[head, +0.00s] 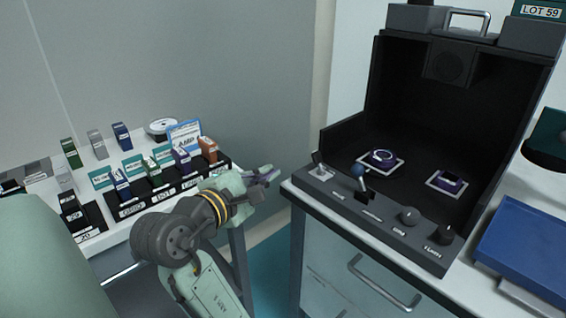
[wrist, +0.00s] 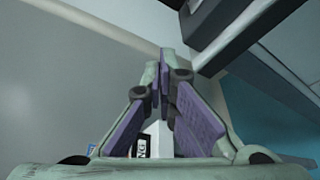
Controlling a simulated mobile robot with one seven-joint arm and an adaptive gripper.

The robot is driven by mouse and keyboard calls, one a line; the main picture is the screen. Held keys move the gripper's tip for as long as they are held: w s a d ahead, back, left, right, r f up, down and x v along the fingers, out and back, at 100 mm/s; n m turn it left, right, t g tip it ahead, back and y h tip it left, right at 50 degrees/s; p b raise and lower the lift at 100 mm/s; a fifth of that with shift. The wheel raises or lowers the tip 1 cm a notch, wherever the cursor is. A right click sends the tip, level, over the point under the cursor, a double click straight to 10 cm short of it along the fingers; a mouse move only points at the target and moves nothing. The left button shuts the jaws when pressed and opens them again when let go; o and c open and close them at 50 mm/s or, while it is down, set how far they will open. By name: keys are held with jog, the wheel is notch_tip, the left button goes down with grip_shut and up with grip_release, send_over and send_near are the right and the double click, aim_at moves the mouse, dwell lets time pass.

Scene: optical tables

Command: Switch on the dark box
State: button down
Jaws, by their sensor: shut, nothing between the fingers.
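The dark box (head: 440,110) stands open-fronted on the cabinet at the right in the head view. Two purple-rimmed items on pale square plates lie inside. My gripper (head: 272,172) is shut and empty, to the left of the panel's left end and apart from it. In the wrist view its purple finger pads (wrist: 165,65) meet at the tips. The wrist view does not show the box's switches clearly.
A white table (head: 115,247) at the left holds several small labelled boxes and a blue card (head: 185,134). A drawer handle (head: 385,285) projects from the cabinet front. A blue tray (head: 525,240) lies right of the dark box. A gap separates table and cabinet.

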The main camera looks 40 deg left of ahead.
aim_at(299, 171)
jog(key=w, duration=0.8)
jog(key=shift+w+d+p, duration=0.3)
jog(key=shift+w, duration=0.05)
jog(key=shift+d+r, duration=0.25)
jog(key=shift+d, duration=0.2)
jog(key=shift+w, duration=0.1)
